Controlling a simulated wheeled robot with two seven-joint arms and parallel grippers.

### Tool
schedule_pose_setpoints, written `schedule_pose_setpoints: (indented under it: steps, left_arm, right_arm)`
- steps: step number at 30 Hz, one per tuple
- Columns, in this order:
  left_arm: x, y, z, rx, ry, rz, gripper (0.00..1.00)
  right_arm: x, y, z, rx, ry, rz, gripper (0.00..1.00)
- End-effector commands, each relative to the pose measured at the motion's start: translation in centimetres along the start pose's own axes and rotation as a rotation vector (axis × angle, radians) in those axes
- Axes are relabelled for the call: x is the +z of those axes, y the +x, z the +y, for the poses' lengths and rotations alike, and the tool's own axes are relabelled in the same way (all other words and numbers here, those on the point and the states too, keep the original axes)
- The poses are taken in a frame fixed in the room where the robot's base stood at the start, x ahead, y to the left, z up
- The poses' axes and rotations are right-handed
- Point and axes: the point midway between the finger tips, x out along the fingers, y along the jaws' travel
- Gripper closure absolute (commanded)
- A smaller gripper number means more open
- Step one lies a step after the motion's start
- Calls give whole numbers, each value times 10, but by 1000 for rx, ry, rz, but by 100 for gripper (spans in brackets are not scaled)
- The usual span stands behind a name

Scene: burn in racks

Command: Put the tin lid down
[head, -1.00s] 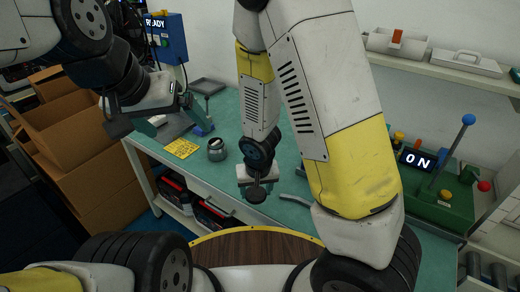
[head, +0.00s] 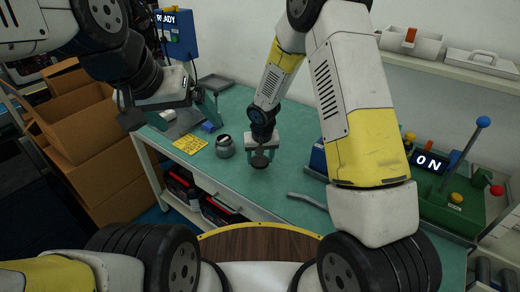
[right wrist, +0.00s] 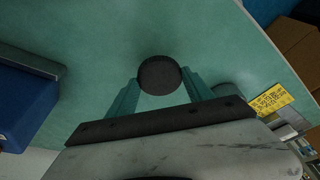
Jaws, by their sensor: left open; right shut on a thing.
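The tin lid (right wrist: 159,75) is a dark round disc held between the fingertips of my right gripper (right wrist: 160,83) in the right wrist view. In the head view the lid (head: 260,160) shows below my right gripper (head: 261,152), over the green bench (head: 285,180). I cannot tell whether the lid touches the bench. A small grey tin (head: 225,147) stands upright on the bench, left of the lid and apart from it. My left gripper (head: 200,108) is open and empty above the bench's left end, near a dark mat.
A yellow label (head: 190,144) lies left of the tin. A grey bar (head: 308,201) lies near the front edge. A green control box (head: 445,200) with an ON display stands at right. A blue READY box (head: 178,35) is behind. Cardboard boxes (head: 80,125) stand left. Bench around the lid is clear.

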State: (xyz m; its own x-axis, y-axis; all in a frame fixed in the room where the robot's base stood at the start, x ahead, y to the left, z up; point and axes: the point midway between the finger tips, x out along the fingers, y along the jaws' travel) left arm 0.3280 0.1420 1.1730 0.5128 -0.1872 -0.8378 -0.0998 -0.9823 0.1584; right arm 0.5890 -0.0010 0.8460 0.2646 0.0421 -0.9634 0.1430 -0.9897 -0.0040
Motion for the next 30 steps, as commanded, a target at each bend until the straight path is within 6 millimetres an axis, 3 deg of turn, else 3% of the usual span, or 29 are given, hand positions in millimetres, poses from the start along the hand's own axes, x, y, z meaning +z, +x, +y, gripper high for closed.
schedule_pose_setpoints:
  steps: [6, 17, 18, 20, 30]
  left_arm:
    - [0, 0, 0, 0, 0, 0, 5]
    - [0, 0, 0, 0, 0, 0, 5]
    - [0, 0, 0, 0, 0, 0, 5]
    - [0, 0, 0, 0, 0, 0, 5]
    - [0, 0, 0, 0, 0, 0, 5]
  right_arm:
    - [9, 28, 0, 1, -3, -2, 77]
    - [10, 31, 0, 1, -1, -1, 77]
    - [9, 31, 0, 0, -1, -1, 33]
    - [9, 31, 0, 0, -1, -1, 21]
    - [9, 29, 0, 0, -1, 0, 19]
